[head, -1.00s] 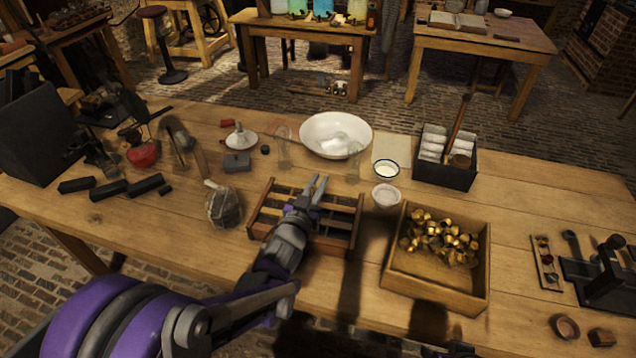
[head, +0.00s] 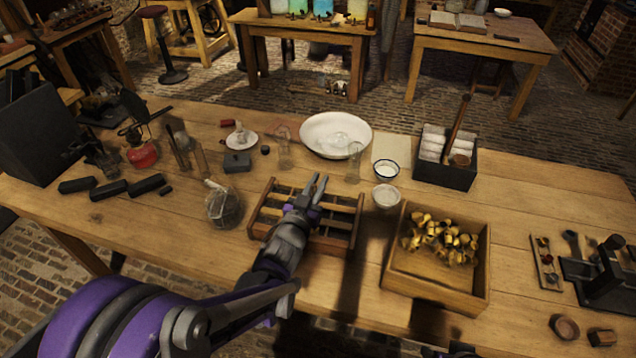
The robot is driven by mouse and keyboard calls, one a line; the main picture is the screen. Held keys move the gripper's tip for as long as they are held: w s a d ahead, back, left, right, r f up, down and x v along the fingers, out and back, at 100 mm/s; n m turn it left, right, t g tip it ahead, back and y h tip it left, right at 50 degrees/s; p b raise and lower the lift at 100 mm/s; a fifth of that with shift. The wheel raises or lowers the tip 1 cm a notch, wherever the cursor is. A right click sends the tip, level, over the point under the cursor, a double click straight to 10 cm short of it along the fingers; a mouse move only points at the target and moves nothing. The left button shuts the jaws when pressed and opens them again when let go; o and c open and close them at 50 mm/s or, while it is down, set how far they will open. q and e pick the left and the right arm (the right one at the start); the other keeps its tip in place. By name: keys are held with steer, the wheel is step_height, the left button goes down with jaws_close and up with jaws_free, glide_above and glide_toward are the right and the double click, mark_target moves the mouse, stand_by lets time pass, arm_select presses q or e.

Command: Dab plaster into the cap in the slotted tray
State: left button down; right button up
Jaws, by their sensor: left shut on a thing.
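The slotted wooden tray (head: 355,218) lies near the front edge of the table, its slats running across it. My left gripper (head: 319,182) is over the tray, with its fingertips near the far edge. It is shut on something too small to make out. My gripper and forearm hide part of the tray, and I cannot make out a cap in its slots. A small blue-rimmed bowl (head: 386,170) with white contents stands right of the tray, with a small white dish (head: 386,196) in front of it. Which one holds plaster is unclear. My right gripper is not in view.
A wooden box (head: 432,288) with many brass caps (head: 440,238) stands right of the tray. A glass jar (head: 222,206) is to its left. Behind are a large white bowl (head: 335,122), glass cylinders and a dark box (head: 445,177) of white rolls.

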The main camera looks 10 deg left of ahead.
arm_select(q)
step_height(320, 180, up, 7)
steer(key=p, duration=0.3)
steer(key=shift+r, duration=0.15)
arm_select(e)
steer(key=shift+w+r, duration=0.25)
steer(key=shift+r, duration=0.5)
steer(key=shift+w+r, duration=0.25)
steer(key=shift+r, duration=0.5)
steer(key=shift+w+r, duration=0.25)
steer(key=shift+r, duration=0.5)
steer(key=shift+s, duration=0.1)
